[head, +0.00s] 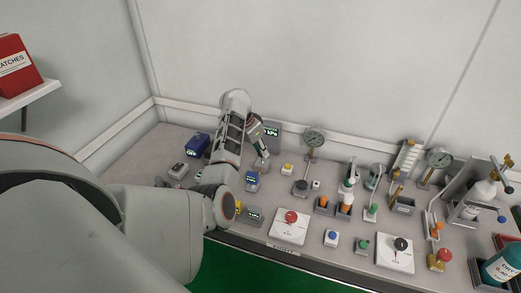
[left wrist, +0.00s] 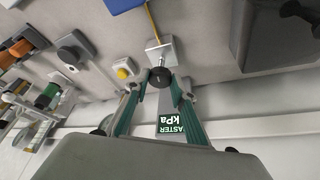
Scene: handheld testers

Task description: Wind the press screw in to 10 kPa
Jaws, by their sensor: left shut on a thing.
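The press screw shows in the left wrist view as a round black knob (left wrist: 160,76) on a small pale metal block (left wrist: 158,50). My left gripper (left wrist: 158,86) has its green fingers on either side of the knob and is shut on it. In the head view the left gripper (head: 262,150) reaches down at the back of the bench, and its arm hides much of the press. A display marked kPa (head: 271,131) stands behind it. It shows upside down in the left wrist view (left wrist: 170,126), and its number is hidden or too small to read. My right gripper is not in view.
Several more instruments crowd the bench's right side. A white wall closes the back.

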